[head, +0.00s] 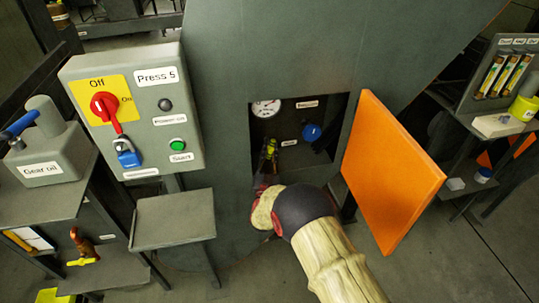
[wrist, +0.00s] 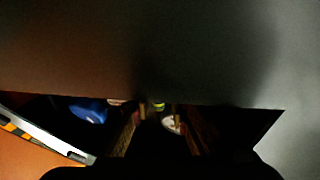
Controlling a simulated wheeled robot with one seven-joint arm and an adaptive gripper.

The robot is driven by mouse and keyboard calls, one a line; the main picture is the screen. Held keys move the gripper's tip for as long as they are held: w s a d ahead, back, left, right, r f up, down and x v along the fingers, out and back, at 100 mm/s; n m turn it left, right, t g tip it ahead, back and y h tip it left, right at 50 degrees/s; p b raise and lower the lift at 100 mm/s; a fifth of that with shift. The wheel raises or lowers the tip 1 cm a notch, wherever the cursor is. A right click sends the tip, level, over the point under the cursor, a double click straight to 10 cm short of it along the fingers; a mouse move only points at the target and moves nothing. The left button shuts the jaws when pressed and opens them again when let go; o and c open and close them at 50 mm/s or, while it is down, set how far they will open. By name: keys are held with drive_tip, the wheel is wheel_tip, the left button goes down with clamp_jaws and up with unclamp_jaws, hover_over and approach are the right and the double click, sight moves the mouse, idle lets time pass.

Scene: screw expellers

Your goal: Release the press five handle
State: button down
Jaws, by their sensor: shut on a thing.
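The Press 5 control box (head: 135,105) stands at the left, with a red rotary switch (head: 104,105) and a blue padlock (head: 127,153) below it. To its right is a dark opening (head: 325,108) in the grey machine. My gripper (head: 269,152) reaches into this opening and is shut on a small yellow-green handle. Only a little of the handle (wrist: 158,106) shows between the fingers in the wrist view. The fingers hide most of it, and its full shape is unclear.
A round gauge (head: 266,108) and a blue knob (head: 312,132) sit inside the opening. An orange door (head: 391,172) hangs open at its right, close to my arm. A small grey stand (head: 174,216) is at the left. Grey floor shows at the lower right.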

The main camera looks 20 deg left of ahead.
drive_tip(key=shift+w+d+f+n+y+b, duration=0.1)
drive_tip(key=shift+d+f+n+y+b, duration=0.2)
drive_tip(key=shift+n, duration=0.35)
drive_tip(key=shift+w+d+f+n+y+b, duration=0.15)
drive_tip(key=shift+n+y+b, duration=0.2)
drive_tip(key=shift+n, duration=0.3)
drive_tip(key=shift+s, duration=0.1)
drive_tip(key=shift+r+n, duration=0.25)
drive_tip(key=shift+n, duration=0.05)
drive_tip(key=c, duration=1.9)
unclamp_jaws()
drive_tip(key=shift+r, duration=0.1)
drive_tip(key=shift+o, duration=0.4)
drive_tip(key=shift+a+r, duration=0.1)
drive_tip(key=shift+a, duration=0.1)
drive_tip(key=shift+y, duration=0.35)
drive_tip(key=v, duration=1.2)
